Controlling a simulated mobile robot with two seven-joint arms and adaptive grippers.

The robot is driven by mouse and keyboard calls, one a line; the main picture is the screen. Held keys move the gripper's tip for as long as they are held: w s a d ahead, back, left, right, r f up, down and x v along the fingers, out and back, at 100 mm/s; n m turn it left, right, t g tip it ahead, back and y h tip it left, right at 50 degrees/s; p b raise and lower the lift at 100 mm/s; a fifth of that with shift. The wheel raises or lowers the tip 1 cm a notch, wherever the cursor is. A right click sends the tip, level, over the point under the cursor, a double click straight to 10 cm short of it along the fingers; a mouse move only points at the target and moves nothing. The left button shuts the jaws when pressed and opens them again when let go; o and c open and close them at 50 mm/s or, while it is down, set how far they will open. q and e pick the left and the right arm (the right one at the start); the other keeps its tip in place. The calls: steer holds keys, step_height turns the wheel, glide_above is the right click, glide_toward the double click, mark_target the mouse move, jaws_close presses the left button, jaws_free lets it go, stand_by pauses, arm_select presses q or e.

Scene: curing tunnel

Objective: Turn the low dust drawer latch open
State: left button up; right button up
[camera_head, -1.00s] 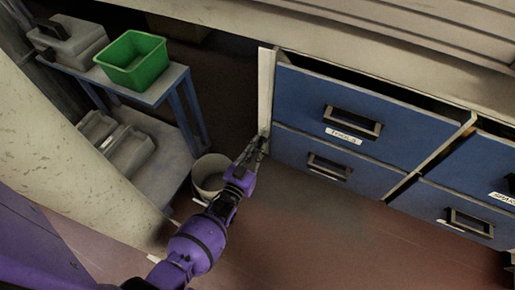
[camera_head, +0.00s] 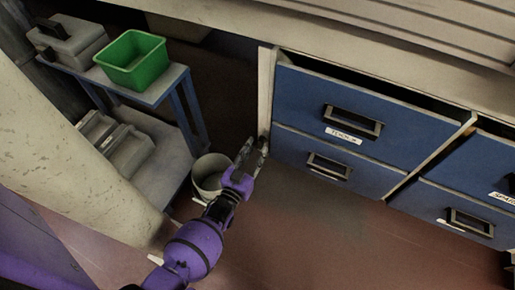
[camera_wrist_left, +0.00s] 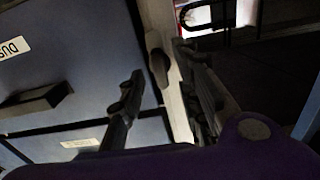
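In the left wrist view a dark, elongated latch (camera_wrist_left: 158,67) sits on a pale upright post (camera_wrist_left: 165,20) beside the blue drawer fronts (camera_wrist_left: 70,55). One drawer label there begins "DUS". My left gripper (camera_wrist_left: 163,64) is open, with one finger on each side of the latch; I cannot tell whether either touches it. In the head view my left gripper (camera_head: 251,153) is low at the foot of the post (camera_head: 265,95), left of the lower blue drawer (camera_head: 290,150). It hides the latch there. My right gripper is not in view.
A grey bucket (camera_head: 207,180) stands close to the left of my left gripper. A blue-framed cart (camera_head: 165,90) with a green bin (camera_head: 132,62) stands further left. The floor (camera_head: 320,235) in front of the drawers is clear.

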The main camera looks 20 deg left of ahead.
arm_select(q)
steer(key=s, duration=1)
steer(key=shift+s+a, duration=0.15)
steer(key=shift+s, duration=0.1)
